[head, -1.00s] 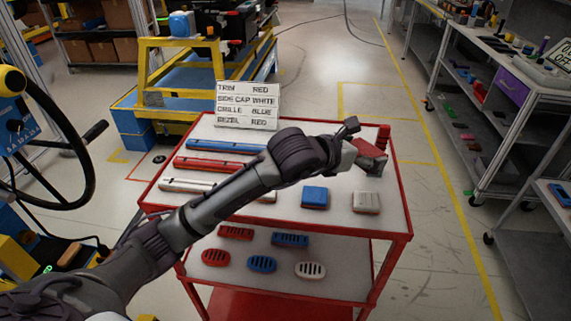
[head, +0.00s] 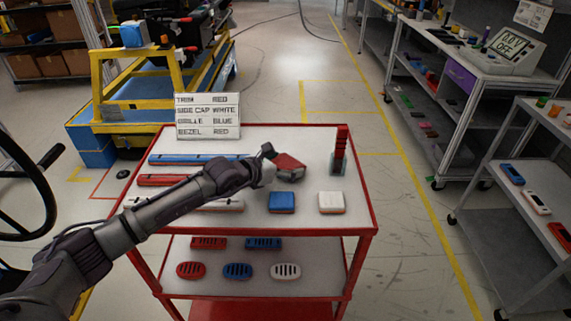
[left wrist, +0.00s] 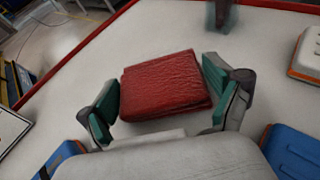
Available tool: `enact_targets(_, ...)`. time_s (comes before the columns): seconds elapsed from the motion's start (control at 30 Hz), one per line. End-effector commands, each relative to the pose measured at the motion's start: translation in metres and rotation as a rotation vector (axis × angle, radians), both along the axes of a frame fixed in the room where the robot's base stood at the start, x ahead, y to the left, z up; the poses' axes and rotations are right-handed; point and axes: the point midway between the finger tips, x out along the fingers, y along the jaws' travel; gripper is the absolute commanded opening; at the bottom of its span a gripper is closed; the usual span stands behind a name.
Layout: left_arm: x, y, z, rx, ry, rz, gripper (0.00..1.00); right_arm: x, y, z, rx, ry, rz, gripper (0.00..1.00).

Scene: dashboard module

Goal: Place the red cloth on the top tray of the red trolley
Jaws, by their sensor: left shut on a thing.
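The red cloth (head: 290,166) is a folded, dark red pad over the top tray (head: 300,222) of the red trolley. I cannot tell whether its underside touches the tray. My left gripper (head: 277,166) reaches in from the left and is shut on the cloth. In the left wrist view the cloth (left wrist: 166,84) sits between the teal-padded fingers (left wrist: 162,97). The trolley has a red frame, a pale top tray and a lower shelf (head: 330,262). My right gripper is not in view.
A blue block (head: 282,202) and a white block (head: 331,202) lie near the tray's front. Bars lie at left; a sign (head: 208,116) stands behind. Grilles lie on the lower shelf.

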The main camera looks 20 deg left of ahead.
Motion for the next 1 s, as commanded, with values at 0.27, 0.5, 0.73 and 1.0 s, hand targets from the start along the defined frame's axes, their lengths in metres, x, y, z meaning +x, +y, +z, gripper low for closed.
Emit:
enact_targets(0.27, 0.0, 0.0, -0.005, 0.0, -0.001, -0.001, 0.61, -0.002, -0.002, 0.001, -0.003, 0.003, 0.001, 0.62)
enact_targets(0.5, 0.0, 0.0, -0.008, -0.001, -0.001, -0.001, 1.0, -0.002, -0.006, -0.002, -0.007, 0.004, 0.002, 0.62)
enact_targets(0.73, 0.0, 0.0, -0.008, 0.0, -0.001, 0.0, 1.0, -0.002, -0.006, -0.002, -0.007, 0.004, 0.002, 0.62)
enact_targets(1.0, -0.012, 0.007, -0.002, 0.0, 0.001, 0.0, 1.0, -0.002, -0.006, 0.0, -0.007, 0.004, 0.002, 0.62)
